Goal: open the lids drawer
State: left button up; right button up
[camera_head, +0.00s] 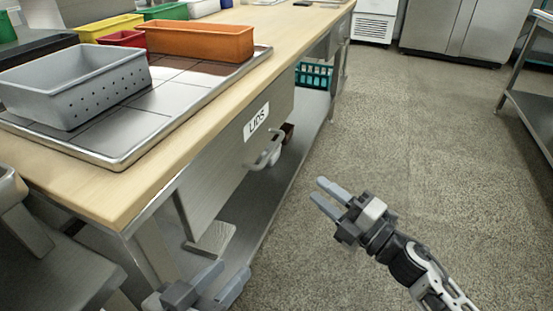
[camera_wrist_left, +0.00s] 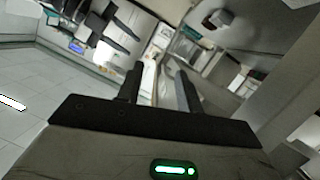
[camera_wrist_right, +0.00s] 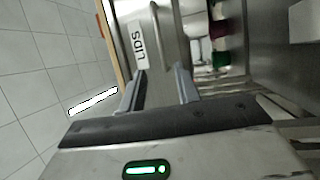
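The lids drawer (camera_head: 215,172) is a grey front under the wooden worktop, with a white "LIDS" label (camera_head: 256,121) and a metal bar handle (camera_head: 266,153). It looks shut. My right gripper (camera_head: 328,197) is open and empty, to the right of the handle and apart from it. In the right wrist view, the handle (camera_wrist_right: 156,32) and label (camera_wrist_right: 140,44) lie ahead of the open fingers (camera_wrist_right: 158,92). My left gripper (camera_head: 210,285) is low at the bottom edge of the head view, left of my right one. Its fingers are apart and empty in the left wrist view (camera_wrist_left: 160,90).
The worktop (camera_head: 90,192) bears a metal tray (camera_head: 120,160) with grey (camera_head: 75,88), orange (camera_head: 195,40) and other bins. A lower shelf (camera_head: 262,212) holds a teal basket (camera_head: 314,75). Open floor (camera_head: 420,140) lies right of the bench; another metal table (camera_head: 530,105) stands at the right edge.

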pick_arm(q)
jog(key=shift+w+d+r+n+h+b, duration=0.1)
jog(key=shift+d+r+n+h+b, duration=0.2)
jog(key=shift+b, duration=0.7)
pick_arm(e)
jog(key=x, duration=1.3)
jog(key=shift+w+a, duration=0.25)
jog(key=shift+w, duration=0.05)
pick_arm(q)
jog(key=shift+t, duration=0.3)
pick_arm(e)
grip_shut()
